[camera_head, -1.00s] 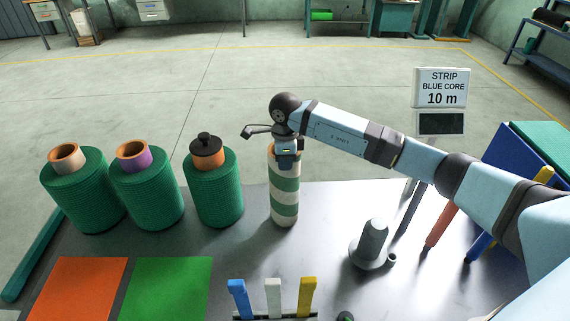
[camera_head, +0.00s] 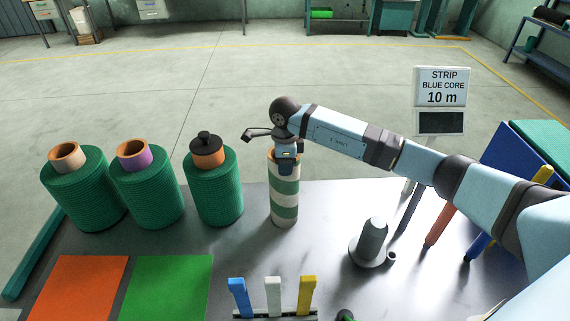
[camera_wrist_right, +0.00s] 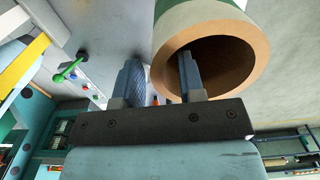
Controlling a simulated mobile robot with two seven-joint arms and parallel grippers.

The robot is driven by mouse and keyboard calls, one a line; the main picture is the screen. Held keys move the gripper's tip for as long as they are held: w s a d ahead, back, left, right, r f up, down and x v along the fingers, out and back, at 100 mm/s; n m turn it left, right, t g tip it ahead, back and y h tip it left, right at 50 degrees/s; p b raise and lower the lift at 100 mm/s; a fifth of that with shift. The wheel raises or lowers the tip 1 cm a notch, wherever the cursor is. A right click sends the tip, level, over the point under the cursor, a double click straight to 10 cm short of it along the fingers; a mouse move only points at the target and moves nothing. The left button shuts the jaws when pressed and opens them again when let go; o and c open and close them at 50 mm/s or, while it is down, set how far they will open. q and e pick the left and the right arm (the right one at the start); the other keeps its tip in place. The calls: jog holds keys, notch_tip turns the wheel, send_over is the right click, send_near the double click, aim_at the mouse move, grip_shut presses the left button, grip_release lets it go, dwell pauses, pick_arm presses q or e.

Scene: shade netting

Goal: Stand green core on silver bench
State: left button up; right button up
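The green core (camera_head: 284,198), a tube with green and cream stripes, stands upright on the grey, silver-looking bench (camera_head: 240,265) in the head view. My right gripper (camera_head: 289,168) is over its top rim, pointing down. In the right wrist view the gripper (camera_wrist_right: 160,82) straddles the wall of the core (camera_wrist_right: 205,42). One finger is inside the brown bore and the other is outside. A gap shows between the outer finger and the wall, so the gripper looks open. My left gripper is not in view.
Three green netting rolls (camera_head: 150,195) stand left of the core; the nearest has a black-knobbed plug (camera_head: 207,150). A grey post on a round base (camera_head: 373,243) stands to the right. Orange (camera_head: 80,290) and green (camera_head: 168,288) panels and a rack of coloured tabs (camera_head: 273,297) lie in front.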

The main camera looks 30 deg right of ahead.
notch_tip(320, 180, up, 12)
jog(key=b, duration=0.2)
jog(key=shift+f, duration=0.15)
jog(key=shift+s+f, duration=0.1)
dwell(0.4)
